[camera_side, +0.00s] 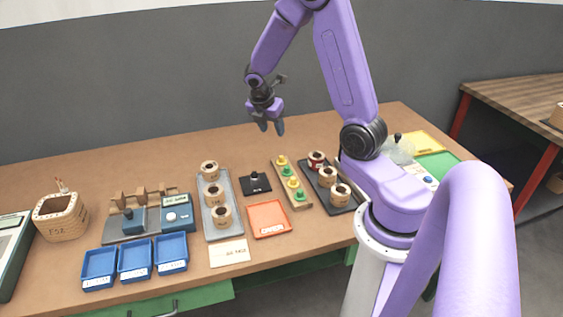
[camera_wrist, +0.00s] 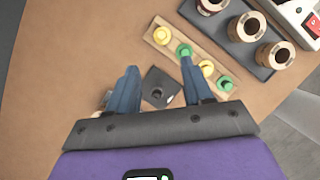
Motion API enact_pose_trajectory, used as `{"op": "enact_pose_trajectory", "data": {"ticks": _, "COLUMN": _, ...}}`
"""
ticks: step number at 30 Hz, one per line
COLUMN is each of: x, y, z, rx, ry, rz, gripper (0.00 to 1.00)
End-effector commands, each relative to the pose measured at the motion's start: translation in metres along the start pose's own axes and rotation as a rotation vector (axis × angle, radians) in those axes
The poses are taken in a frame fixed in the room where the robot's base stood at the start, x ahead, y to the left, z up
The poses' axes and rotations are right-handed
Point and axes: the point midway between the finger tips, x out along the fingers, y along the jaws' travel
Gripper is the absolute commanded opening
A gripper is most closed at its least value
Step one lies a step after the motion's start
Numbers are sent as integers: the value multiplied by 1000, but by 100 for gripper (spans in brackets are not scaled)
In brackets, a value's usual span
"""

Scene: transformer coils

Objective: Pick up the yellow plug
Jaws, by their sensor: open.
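Two yellow plugs stand in a narrow wooden rack (camera_side: 277,166), alternating with two green plugs (camera_side: 287,172). One yellow plug (camera_side: 282,160) is at the far end of the rack; the other yellow plug (camera_side: 293,183) is third along. In the wrist view the far-end yellow plug (camera_wrist: 161,35) and the other yellow plug (camera_wrist: 207,68) both show clearly. My gripper (camera_side: 270,127) is open and empty, well above the table and above the rack. In the wrist view my gripper's fingers (camera_wrist: 158,67) are apart, with the right fingertip overlapping the view of the rack.
A black pad with a dark knob (camera_side: 255,182) lies left of the rack, and an orange tray (camera_side: 268,219) in front of it. A dark tray with several coils (camera_side: 341,192) stands close on the right. A grey tray of coils (camera_side: 214,190) is further left.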

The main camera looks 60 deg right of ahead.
Motion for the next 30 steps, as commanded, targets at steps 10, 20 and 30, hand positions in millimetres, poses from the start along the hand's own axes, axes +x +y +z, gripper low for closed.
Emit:
{"op": "enact_pose_trajectory", "data": {"ticks": 10, "x": 56, "y": -1, "z": 0, "rx": 1, "ry": 1, "rz": -4, "gripper": 50}}
{"op": "enact_pose_trajectory", "data": {"ticks": 20, "x": 94, "y": -1, "z": 0, "rx": 2, "ry": 0, "rz": -2, "gripper": 50}}
{"op": "enact_pose_trajectory", "data": {"ticks": 30, "x": 118, "y": -3, "z": -2, "rx": 2, "ry": 1, "rz": -3, "gripper": 50}}
